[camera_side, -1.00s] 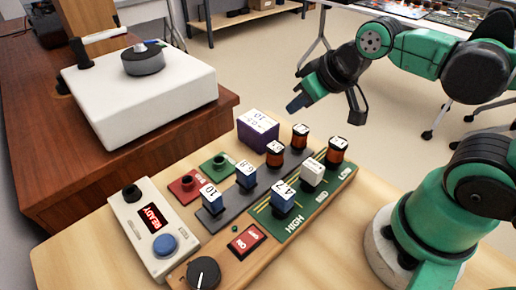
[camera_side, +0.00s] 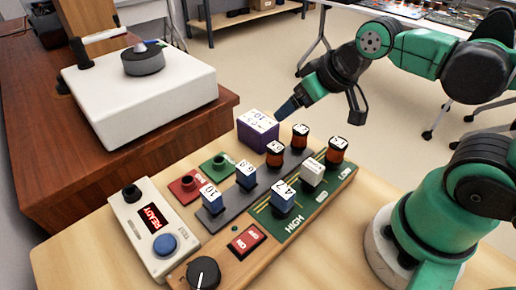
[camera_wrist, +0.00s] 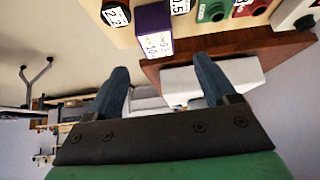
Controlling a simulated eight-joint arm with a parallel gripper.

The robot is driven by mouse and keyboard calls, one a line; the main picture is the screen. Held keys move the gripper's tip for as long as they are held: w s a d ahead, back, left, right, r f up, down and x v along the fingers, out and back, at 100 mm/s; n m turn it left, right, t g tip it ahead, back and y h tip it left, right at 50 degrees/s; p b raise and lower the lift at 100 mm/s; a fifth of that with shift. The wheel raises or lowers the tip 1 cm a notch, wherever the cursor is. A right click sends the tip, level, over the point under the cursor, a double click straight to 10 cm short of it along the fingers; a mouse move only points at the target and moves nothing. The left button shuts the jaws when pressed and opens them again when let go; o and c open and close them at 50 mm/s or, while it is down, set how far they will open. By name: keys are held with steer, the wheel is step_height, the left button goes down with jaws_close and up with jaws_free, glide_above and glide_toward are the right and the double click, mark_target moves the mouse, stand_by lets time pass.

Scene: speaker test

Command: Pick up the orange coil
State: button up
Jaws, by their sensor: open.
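Three orange coils with dark ends and white top labels stand upright on the boards in the side view: one front left (camera_side: 275,154), one at the back (camera_side: 300,137), and one on the green board (camera_side: 337,150). Which one is meant, I cannot tell. My gripper (camera_side: 286,109) is open and empty, above and behind the back coil, its tips close to the purple box in the picture. In the wrist view, my gripper's two blue fingers (camera_wrist: 160,70) are spread apart. Part of a coil labelled 22 (camera_wrist: 116,14) shows at the top edge.
The purple box (camera_side: 258,131) stands beside the coils. A READY meter (camera_side: 150,235) and a black knob (camera_side: 204,273) are in front. A white turntable (camera_side: 140,95) is at left.

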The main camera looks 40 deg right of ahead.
mark_target(339, 142)
steer(key=s+d+f+g, duration=0.1)
steer(key=s+g, duration=0.1)
steer(key=s+d+f+g, duration=0.1)
steer(key=s+d+g, duration=0.2)
steer(key=s+g, duration=0.1)
steer(key=shift+d+f, duration=0.15)
steer(key=shift+f, duration=0.25)
steer(key=shift+s+d+f+g, duration=0.1)
steer(key=shift+s+g, duration=0.15)
steer(key=shift+g, duration=0.25)
steer(key=shift+s+f, duration=0.1)
steer(key=shift+f, duration=2.6)
steer(key=shift+c, duration=0.2)
jaws_close()
